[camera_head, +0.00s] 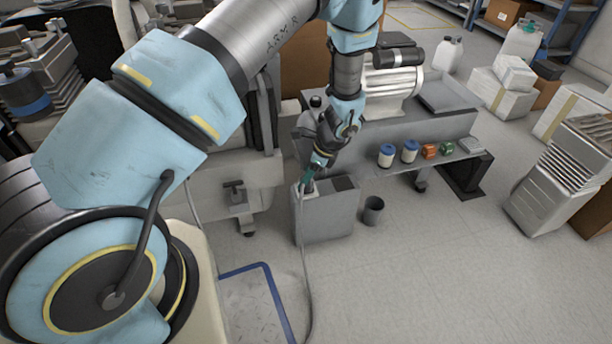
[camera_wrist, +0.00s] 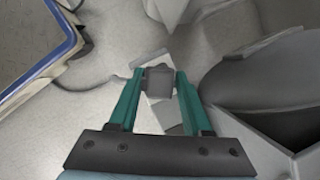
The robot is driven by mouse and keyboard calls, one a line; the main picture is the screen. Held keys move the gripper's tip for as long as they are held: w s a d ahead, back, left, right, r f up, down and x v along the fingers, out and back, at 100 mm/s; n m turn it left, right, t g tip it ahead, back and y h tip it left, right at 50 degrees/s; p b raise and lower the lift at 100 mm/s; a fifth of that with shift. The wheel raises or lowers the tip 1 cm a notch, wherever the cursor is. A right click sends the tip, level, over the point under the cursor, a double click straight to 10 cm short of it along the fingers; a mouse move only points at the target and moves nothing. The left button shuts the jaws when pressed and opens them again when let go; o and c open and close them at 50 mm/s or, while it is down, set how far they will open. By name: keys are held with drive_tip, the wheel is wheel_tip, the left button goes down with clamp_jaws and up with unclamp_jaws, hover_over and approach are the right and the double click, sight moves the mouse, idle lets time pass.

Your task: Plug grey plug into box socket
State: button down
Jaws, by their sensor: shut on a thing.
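My gripper (camera_head: 307,183) is over the left part of the top of a grey box (camera_head: 325,218) on the floor. In the wrist view my gripper's teal fingers (camera_wrist: 160,76) are shut on the grey plug (camera_wrist: 160,84). The plug's grey cable (camera_head: 304,250) hangs down the box's left front and runs over the floor; it also shows in the wrist view (camera_wrist: 100,83). A pale plate, likely the socket face, lies behind the plug in the wrist view. The fingers hide the plug's front, and I cannot tell whether it is in the socket.
A dark bin (camera_head: 373,210) stands right of the box. Behind is a grey bench (camera_head: 440,130) with a compressor (camera_head: 393,80), blue-lidded jars (camera_head: 386,155) and small orange and green items. A blue-edged mat (camera_head: 255,290) lies in front left. The floor at front right is clear.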

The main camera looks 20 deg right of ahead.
drive_tip(key=shift+f, duration=0.25)
unclamp_jaws()
idle(0.7)
drive_tip(key=shift+r+p, duration=3.05)
drive_tip(key=shift+r, duration=0.55)
drive_tip(key=shift+s+f, duration=0.1)
